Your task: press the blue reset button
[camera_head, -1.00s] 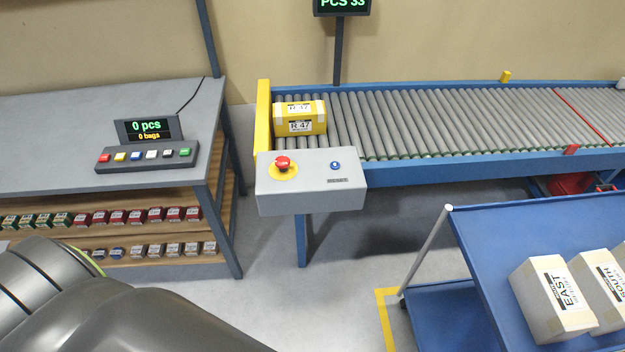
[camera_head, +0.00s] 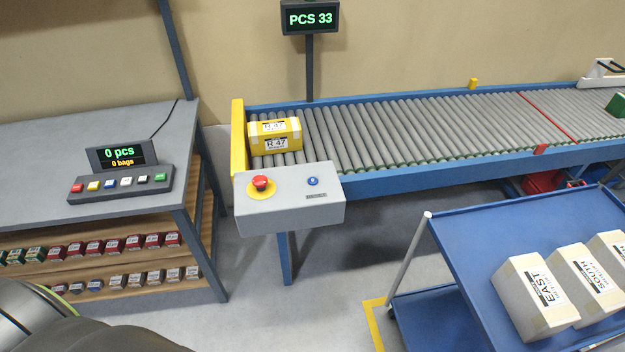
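The blue reset button (camera_head: 313,181) is a small round button on the top of a grey control box (camera_head: 290,213) at the near left end of the roller conveyor. A red mushroom button (camera_head: 261,183) on a yellow disc sits to its left on the same box. Nothing touches the blue button. Part of my own dark arm shows at the bottom left, well apart from the box. Neither gripper is in the picture.
A yellow R-47 package (camera_head: 275,137) lies on the conveyor rollers (camera_head: 400,130) behind the box. A grey bench (camera_head: 60,135) with a button panel (camera_head: 120,186) stands left. A blue cart (camera_head: 490,230) with labelled cartons is at the right. Floor between is clear.

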